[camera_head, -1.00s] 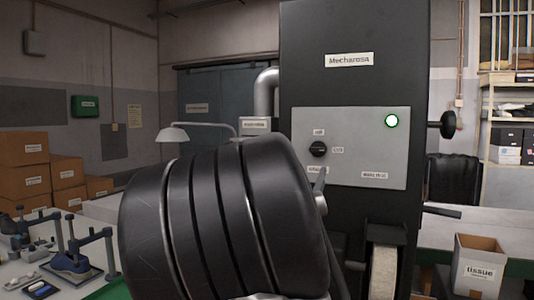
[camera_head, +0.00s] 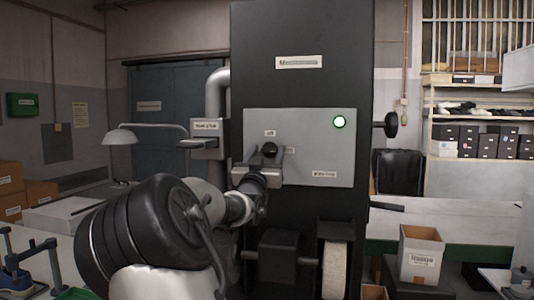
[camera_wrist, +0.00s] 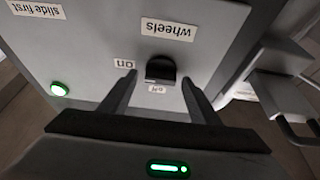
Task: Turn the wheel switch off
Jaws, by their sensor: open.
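The wheel switch is a round black knob (camera_head: 270,149) on the light grey panel (camera_head: 318,140) of the dark machine. It also shows in the wrist view as a black knob (camera_wrist: 160,68), upside down, with an "on" label (camera_wrist: 124,63), an "off" label (camera_wrist: 157,89) and a "wheels" label (camera_wrist: 168,29) around it. My gripper (camera_head: 264,162) is open in front of the panel, just below the knob in the head view. In the wrist view my gripper (camera_wrist: 158,80) has one finger on each side of the knob, with gaps showing. I cannot tell which way the knob points.
A lit green-rimmed lamp (camera_head: 340,122) is on the panel's upper right, above a "slide first" label (camera_head: 325,174). A grey box (camera_head: 206,140) and a pipe stand left of the machine. A grinding wheel (camera_head: 335,270) is below.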

